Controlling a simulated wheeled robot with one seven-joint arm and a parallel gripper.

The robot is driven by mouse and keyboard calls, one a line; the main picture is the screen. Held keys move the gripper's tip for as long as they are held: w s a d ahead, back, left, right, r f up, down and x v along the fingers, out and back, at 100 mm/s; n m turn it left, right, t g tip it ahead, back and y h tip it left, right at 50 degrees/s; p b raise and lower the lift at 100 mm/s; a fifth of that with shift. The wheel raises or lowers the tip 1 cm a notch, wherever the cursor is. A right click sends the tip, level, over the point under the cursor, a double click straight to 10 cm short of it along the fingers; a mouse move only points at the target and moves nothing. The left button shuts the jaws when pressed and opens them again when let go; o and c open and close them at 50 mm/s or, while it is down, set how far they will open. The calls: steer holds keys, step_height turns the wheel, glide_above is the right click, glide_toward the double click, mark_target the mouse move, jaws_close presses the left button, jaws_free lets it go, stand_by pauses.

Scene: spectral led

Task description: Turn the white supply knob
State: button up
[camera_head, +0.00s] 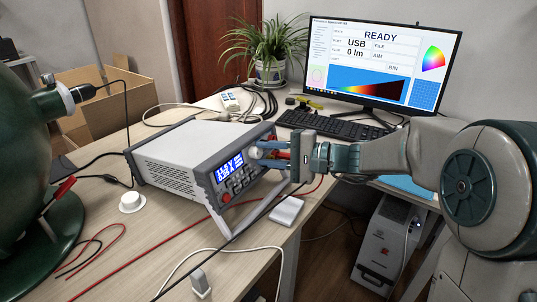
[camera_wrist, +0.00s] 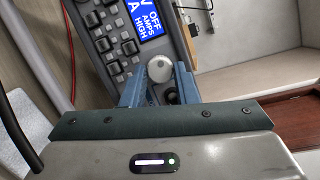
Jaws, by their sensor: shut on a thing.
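The white knob (camera_wrist: 160,68) is on the front panel of the power supply, beside its blue display (camera_wrist: 149,19), which reads OFF AMPS HIGH in the wrist view. My gripper (camera_wrist: 160,82) has its two blue fingers on either side of the knob, shut on it. In the head view the grey-white supply (camera_head: 190,142) stands on the desk, and my gripper (camera_head: 268,152) reaches its front panel from the right. The knob is mostly hidden by the fingers there. A dark round part (camera_wrist: 173,97) shows between the fingers below the knob.
A large dark green sphere (camera_head: 22,150) stands at the left. A white round cap (camera_head: 131,202) and red and black leads lie on the desk. The monitor (camera_head: 385,60), showing READY, and keyboard (camera_head: 335,124) are behind my arm. A white block (camera_head: 286,211) lies near the desk's right edge.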

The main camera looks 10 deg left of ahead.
steer(key=shift+m, duration=0.4)
steer(key=o, duration=1)
steer(key=s+d+r+p, duration=0.1)
steer(key=d, duration=1.2)
steer(key=shift+d+r, duration=0.25)
steer(key=shift+d, duration=0.15)
steer(key=shift+s, duration=0.1)
